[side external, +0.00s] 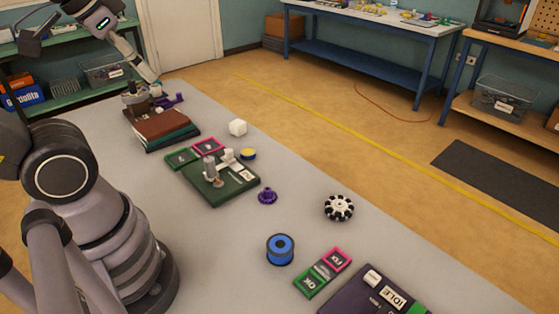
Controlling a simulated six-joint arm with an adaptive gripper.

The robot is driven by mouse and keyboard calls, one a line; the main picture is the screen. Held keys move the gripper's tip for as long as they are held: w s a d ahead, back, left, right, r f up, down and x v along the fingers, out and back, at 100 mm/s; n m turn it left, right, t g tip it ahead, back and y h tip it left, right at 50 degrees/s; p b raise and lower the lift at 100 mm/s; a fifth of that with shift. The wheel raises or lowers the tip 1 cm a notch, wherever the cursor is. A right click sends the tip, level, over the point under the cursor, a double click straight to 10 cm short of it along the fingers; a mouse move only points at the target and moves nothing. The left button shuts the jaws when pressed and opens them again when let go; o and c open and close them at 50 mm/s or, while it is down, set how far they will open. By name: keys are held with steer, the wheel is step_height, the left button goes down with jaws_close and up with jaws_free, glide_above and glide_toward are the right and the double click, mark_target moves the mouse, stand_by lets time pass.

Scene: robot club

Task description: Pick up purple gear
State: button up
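A small purple gear-like piece (267,196) with a raised hub sits on the grey table, just right of the dark green board. A second purple piece (168,101) lies at the far left end of the table; its shape is hard to make out. My gripper (154,84) is at that far end, pointing down beside the second purple piece and well away from the nearer one. Its fingers are too small and too cluttered behind to show whether they are open or shut.
The green board (235,193) carries a grey-white mechanism. Books (166,127), a white cube (238,127), a yellow-topped disc (249,154), a blue spool (280,249), a black-and-white wheel (338,207) and a dark panel (345,301) surround it. Bare table lies around the nearer purple piece.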

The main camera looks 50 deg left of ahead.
steer(key=o, duration=0.7)
